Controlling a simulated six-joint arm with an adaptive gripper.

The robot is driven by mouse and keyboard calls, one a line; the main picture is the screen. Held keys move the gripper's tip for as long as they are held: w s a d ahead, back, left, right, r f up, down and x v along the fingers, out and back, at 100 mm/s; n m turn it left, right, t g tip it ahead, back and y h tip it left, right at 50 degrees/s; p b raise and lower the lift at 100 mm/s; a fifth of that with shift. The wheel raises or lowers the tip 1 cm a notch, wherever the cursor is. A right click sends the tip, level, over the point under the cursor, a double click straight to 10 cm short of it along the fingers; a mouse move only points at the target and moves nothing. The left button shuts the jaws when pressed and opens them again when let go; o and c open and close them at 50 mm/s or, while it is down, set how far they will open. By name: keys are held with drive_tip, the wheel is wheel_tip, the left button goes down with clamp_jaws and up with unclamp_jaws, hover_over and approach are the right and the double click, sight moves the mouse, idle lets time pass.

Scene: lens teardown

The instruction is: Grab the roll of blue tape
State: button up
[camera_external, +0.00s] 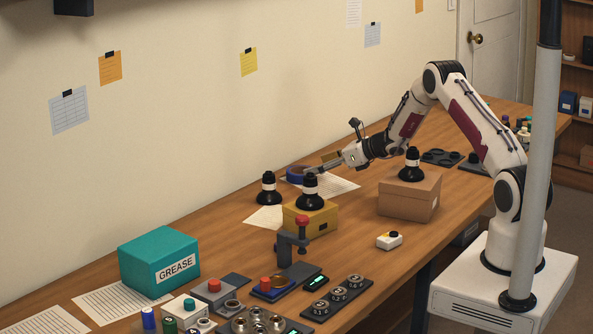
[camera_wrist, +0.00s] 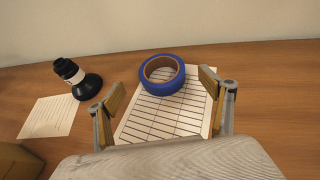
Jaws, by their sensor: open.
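The roll of blue tape (camera_wrist: 162,87) lies flat on a lined sheet of paper (camera_wrist: 160,122) in the wrist view. Its brown inner core faces up. My gripper (camera_wrist: 162,88) is open, with one finger to the left of the roll and one to the right, and nothing between the fingers is held.
A black lens (camera_wrist: 76,79) stands left of the tape; in the external view this lens (camera_external: 269,188) is near the wall. Another lens (camera_external: 310,191) stands on a yellow box (camera_external: 311,219) close to my gripper. A third lens (camera_external: 412,163) sits on a cardboard box (camera_external: 409,197).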

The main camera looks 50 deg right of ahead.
drive_tip(key=shift+w+f, duration=0.15)
drive_tip(key=shift+w, duration=0.05)
idle(0.3)
drive_tip(key=shift+x, duration=2.45)
drive_tip(key=shift+f, duration=0.1)
drive_tip(key=c, duration=1.2)
